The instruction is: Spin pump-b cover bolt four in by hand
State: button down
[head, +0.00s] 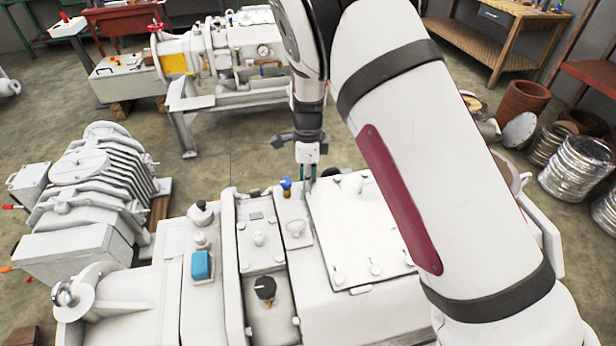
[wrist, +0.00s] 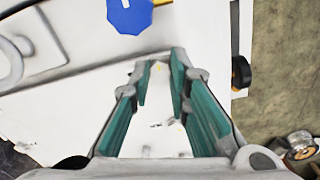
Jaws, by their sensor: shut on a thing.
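A white pump body (head: 350,320) stands in front of me in the head view. A flat square white cover plate (head: 345,235) lies on its top, with several bolts along its edges, such as one at the near edge (head: 375,266). My gripper (head: 308,180) points down at the plate's far left corner, its fingers low over the top. The wrist view shows its two teal-padded fingers (wrist: 160,78) reaching over a white surface, with a narrow gap between the tips. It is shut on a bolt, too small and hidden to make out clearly.
A blue knob (head: 286,186) stands just left of my fingers; a blue cap also shows in the wrist view (wrist: 130,14). A black knob (head: 265,290) and blue box (head: 202,265) are nearer. A ribbed machine (head: 90,185) stands left, metal coils (head: 578,180) right.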

jog(key=shift+w+a+r, duration=0.1)
jog(key=shift+a+r, duration=0.05)
jog(key=c, duration=1.5)
grip_release()
notch_tip(320, 180, up, 12)
jog(key=shift+f, duration=0.1)
